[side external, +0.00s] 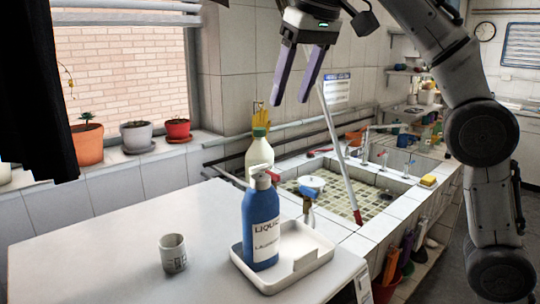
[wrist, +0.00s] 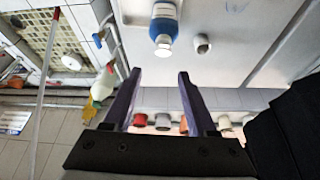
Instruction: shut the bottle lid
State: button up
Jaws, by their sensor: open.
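A blue bottle (side external: 261,222) with a white label stands upright in a shallow white tray (side external: 313,262) on the counter. Its pale lid (side external: 261,170) is at the top and looks raised at an angle, but it is too small to be sure. The bottle also shows at the top of the wrist view (wrist: 165,26), with its pale top toward my gripper. My gripper (side external: 291,101) is open and empty, high above the bottle and a little to its right in the side view. Both fingers show in the wrist view (wrist: 160,72), apart from the bottle.
A small cup (side external: 173,254) stands left of the tray on the white counter (side external: 110,245). Behind the bottle are a white bottle with a green cap (side external: 259,150) and a tiled sink (side external: 340,195) with a leaning pole (side external: 335,145). Potted plants line the windowsill. The counter's left side is clear.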

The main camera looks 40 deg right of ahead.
aim_at(267, 166)
jog(key=x, duration=1.4)
jog(key=shift+s+a, duration=0.15)
jog(key=shift+a, duration=0.25)
grip_shut()
